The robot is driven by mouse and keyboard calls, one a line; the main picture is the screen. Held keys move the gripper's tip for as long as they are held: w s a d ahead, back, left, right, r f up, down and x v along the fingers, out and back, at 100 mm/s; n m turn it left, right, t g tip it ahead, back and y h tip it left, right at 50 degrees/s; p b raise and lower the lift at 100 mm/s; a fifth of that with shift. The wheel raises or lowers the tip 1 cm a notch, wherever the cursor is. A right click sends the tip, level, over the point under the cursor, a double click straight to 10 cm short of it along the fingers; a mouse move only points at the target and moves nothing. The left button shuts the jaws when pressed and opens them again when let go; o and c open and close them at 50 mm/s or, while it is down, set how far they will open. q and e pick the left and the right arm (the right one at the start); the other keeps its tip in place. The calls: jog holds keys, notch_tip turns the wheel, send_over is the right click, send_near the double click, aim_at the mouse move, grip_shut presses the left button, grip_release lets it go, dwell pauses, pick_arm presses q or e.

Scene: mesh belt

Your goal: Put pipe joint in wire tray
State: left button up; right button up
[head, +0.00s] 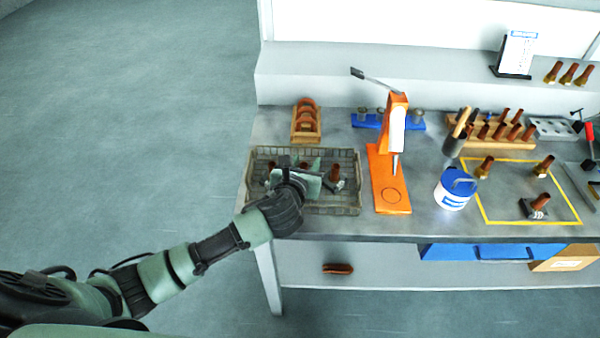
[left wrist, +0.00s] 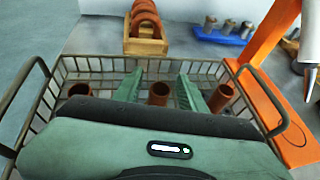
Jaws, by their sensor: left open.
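The wire tray (head: 352,205) is a grey mesh basket on the left end of the bench; its rim and handles also show in the left wrist view (left wrist: 28,105). My left gripper (head: 301,165) is over the tray, its green fingers open (left wrist: 160,86). Several copper-brown pipe joints are in the tray. One pipe joint (left wrist: 158,95) appears between the fingers in the left wrist view; I cannot tell whether they touch it. Another (left wrist: 220,99) is right of the fingers and also shows in the head view (head: 335,173). A third (left wrist: 78,90) is at the left. My right gripper is not in view.
An orange press (head: 390,180) stands close right of the tray. A wooden holder (head: 305,123) with copper rings is behind it. A blue-lidded can (head: 454,190) and a yellow-outlined area (head: 503,221) with similar brown pieces are further right.

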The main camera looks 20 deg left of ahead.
pick_arm(q)
jog(key=v, duration=1)
jog(key=shift+s+r+b, duration=0.15)
jog(key=shift+s+b, duration=0.15)
jog(key=shift+s, duration=0.05)
